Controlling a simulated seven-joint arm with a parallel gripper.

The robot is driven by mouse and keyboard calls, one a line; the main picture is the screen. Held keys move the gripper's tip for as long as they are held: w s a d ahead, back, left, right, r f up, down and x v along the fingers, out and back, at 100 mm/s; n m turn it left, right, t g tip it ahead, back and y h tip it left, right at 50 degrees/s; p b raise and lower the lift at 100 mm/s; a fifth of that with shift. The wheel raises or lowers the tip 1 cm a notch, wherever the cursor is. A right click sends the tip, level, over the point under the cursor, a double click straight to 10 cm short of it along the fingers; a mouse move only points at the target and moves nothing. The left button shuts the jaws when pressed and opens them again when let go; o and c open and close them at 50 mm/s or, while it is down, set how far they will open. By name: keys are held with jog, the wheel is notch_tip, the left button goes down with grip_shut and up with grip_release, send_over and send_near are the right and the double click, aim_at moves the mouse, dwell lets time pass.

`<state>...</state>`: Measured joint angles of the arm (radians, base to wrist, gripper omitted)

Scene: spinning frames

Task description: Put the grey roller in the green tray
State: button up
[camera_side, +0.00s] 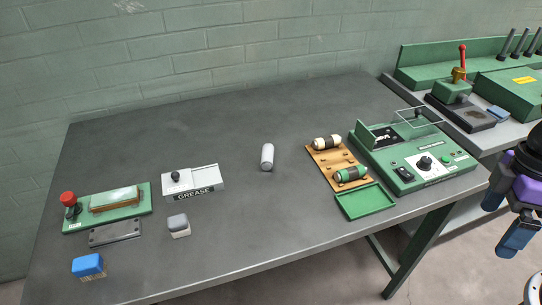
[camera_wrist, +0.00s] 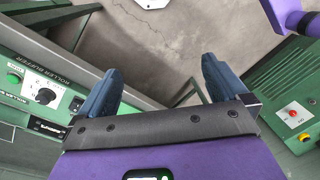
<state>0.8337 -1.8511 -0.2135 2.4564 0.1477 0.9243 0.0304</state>
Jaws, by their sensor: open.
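The grey roller (camera_side: 267,157), a plain light grey cylinder, lies on the dark table near its middle. The green tray (camera_side: 365,202) is shallow and empty, at the table's front edge on the right, in front of the green machine. My gripper (camera_side: 497,230) is at the far right of the side view, off the table's right end and well away from roller and tray. Its blue fingers are apart with nothing between them, as the wrist view also shows (camera_wrist: 160,65). Neither the roller nor the tray can be made out in the wrist view.
A wooden rack (camera_side: 324,166) with two banded rollers adjoins the tray. The green roller buffer machine (camera_side: 412,158) stands right of it. Table around the grey roller is clear.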

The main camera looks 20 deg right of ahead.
jog(key=w+a+f+m+g+y, duration=0.3)
jog(key=w+a+m+y, duration=0.5)
jog(key=w+a+m, duration=0.85)
jog(key=w+d+f+m+t+y, duration=0.1)
jog(key=w+f+m+t, duration=0.1)
jog(key=w+m, duration=0.3)
jog(key=w+d+f+m+t+y, duration=0.1)
jog(key=w+m+t, duration=0.3)
jog(key=w, duration=0.6)
jog(key=w+d+f+m+t+y, duration=0.2)
jog(key=w+d+f+m+t, duration=0.1)
jog(key=w+m, duration=0.4)
jog(key=shift+w+d, duration=0.15)
jog(key=shift+w+f, duration=0.15)
jog(key=shift+w, duration=0.1)
send_near(268, 152)
jog(key=x, duration=0.4)
jog(key=shift+w+f, duration=0.15)
jog(key=shift+x, duration=3.2)
